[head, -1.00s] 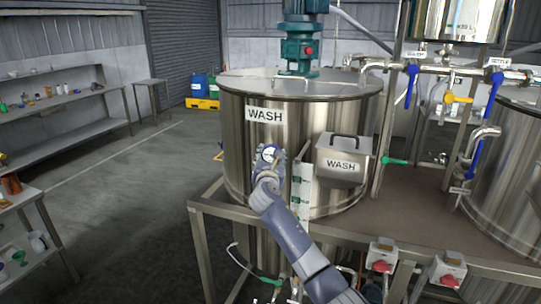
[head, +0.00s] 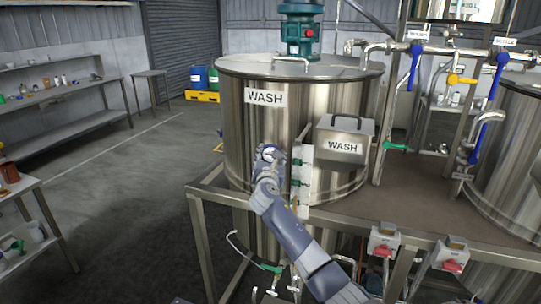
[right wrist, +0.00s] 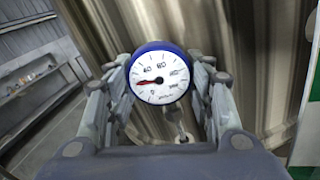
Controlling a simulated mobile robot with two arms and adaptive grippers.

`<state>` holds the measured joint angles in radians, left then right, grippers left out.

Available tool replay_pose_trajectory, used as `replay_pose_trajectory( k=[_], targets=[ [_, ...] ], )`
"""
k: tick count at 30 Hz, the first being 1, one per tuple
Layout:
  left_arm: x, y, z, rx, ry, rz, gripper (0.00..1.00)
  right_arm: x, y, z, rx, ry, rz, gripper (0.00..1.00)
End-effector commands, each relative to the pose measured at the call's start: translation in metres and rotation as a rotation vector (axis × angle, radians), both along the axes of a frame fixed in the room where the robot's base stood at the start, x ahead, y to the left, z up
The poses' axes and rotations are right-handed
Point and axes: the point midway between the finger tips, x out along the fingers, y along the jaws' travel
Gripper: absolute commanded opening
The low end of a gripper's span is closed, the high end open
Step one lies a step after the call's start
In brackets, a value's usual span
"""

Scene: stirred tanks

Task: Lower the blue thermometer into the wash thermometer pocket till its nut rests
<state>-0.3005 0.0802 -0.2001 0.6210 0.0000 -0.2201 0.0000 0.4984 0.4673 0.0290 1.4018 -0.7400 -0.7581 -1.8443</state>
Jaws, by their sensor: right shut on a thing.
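The blue thermometer, with a blue rim and a round white dial (right wrist: 160,75), is held between the fingers of my right gripper (right wrist: 161,92). Its dial faces the wrist camera, with a red needle at the left. In the head view the gripper (head: 268,158) is in front of the wash tank (head: 290,130), below its WASH label, and the small dial (head: 269,151) shows at its tip. A small metal piece shows below the dial in the wrist view; I cannot tell whether it is the stem or the pocket. The nut and the pocket mouth are not clearly visible. My left gripper is out of view.
A metal box (head: 342,143) marked WASH and a white-green strip (head: 302,176) are right of my right gripper. The steel stand (head: 222,204) has its edge below. Pipes with blue-handled valves (head: 416,66) stand further right. Open floor (head: 130,180) lies left.

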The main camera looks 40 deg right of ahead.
Motion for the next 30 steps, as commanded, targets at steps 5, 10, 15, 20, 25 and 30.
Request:
replay_pose_trajectory(
  k=[5,10,15,20,25,30],
  targets=[
    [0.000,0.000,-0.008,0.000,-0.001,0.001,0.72,0.000,0.000,-0.013,-0.003,0.001,0.000,0.23],
    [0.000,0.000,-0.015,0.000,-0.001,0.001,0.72,0.000,0.000,-0.023,-0.002,0.001,0.001,0.23],
    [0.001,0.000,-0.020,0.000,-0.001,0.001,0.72,0.000,0.000,-0.032,-0.002,0.001,0.001,0.23],
    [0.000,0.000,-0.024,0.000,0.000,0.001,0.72,0.000,0.000,-0.037,-0.002,0.000,0.001,0.23],
    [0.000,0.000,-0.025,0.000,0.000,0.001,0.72,0.000,0.000,-0.040,-0.002,0.000,0.001,0.23],
    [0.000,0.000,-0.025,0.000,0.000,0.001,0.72,0.000,0.000,-0.040,-0.002,0.000,0.001,0.23]
  ],
)
